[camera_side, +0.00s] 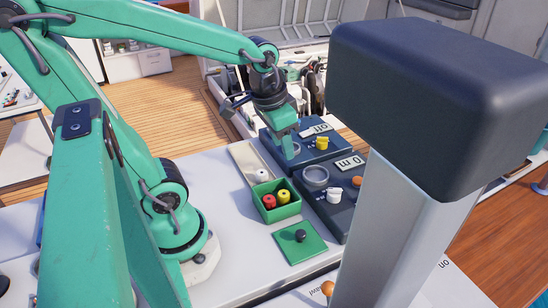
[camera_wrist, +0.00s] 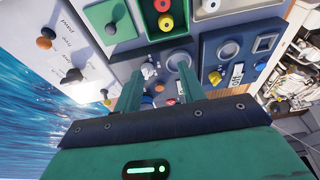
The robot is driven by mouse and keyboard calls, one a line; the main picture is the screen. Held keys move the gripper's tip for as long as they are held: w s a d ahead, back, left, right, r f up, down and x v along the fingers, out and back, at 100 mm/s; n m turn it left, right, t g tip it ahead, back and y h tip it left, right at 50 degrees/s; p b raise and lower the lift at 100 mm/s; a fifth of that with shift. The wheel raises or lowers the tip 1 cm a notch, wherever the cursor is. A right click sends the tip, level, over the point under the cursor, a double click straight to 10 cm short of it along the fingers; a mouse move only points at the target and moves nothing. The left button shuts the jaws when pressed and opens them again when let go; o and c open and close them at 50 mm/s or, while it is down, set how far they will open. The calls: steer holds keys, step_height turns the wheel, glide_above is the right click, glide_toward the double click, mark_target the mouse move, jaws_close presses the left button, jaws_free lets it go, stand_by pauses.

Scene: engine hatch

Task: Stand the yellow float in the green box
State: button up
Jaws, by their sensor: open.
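The small green box (camera_side: 290,213) stands open-topped on the pale table in the side view. A yellow float (camera_side: 284,196) is in it, beside a red one (camera_side: 268,201); both look upright.
The blue panel (camera_side: 305,130) bears a ring and a yellow knob-like piece (camera_side: 321,142). A dark panel (camera_side: 338,215) has a ring, a white knob (camera_side: 334,194) and an orange one. A green plate (camera_side: 300,252) with a black knob lies in front. A beige tray (camera_side: 241,154) lies behind the box.

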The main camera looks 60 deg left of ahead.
steer(key=s+d+r+t, duration=0.2)
steer(key=s+r, duration=0.1)
steer(key=r, duration=0.2)
steer(key=shift+s+t, duration=0.25)
steer(key=shift+t, duration=0.15)
